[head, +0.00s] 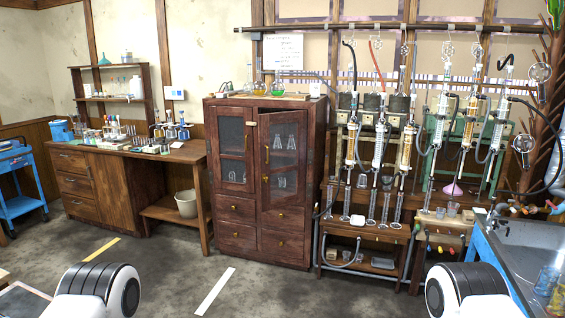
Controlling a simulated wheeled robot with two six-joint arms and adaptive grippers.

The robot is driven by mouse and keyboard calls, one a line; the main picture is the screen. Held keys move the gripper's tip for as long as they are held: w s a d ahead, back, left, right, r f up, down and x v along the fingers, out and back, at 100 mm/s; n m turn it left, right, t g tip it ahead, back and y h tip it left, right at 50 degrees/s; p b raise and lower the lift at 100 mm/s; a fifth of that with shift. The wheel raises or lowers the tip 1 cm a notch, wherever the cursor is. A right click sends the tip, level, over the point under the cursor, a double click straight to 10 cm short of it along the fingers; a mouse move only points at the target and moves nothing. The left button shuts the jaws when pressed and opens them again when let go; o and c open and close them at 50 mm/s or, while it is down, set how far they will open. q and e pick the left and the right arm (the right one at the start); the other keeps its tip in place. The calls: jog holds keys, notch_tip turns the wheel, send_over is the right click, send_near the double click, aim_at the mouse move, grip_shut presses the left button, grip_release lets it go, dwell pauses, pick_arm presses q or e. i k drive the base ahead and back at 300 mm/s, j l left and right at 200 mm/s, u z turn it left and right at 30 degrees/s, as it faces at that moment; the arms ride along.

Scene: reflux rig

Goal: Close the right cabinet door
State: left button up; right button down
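A dark reddish-brown wooden cabinet (237,212) stands against the back wall in the middle of the head view. Its upper part has two glazed doors. The left door (222,168) looks shut. The right door (262,190) seems to stand ajar, swung a little out toward me, with its hinge side on the right and a small brass knob (267,154) near its left edge. Glassware shows behind its pane. Only white and black parts of my arms show at the bottom left and bottom right. Both grippers are out of view, far from the cabinet.
Flasks stand on the cabinet top. A wooden workbench (160,152) with a bucket (186,204) under it is on the left. A glassware rig on a low wooden stand (366,228) is close on the right, then a sink (530,240). The floor before the cabinet is clear.

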aim_at(300, 117)
jog(key=i+l, duration=0.55)
jog(key=i, duration=0.2)
jog(key=i+l, duration=0.5)
jog(key=i, duration=0.2)
jog(key=u, duration=0.05)
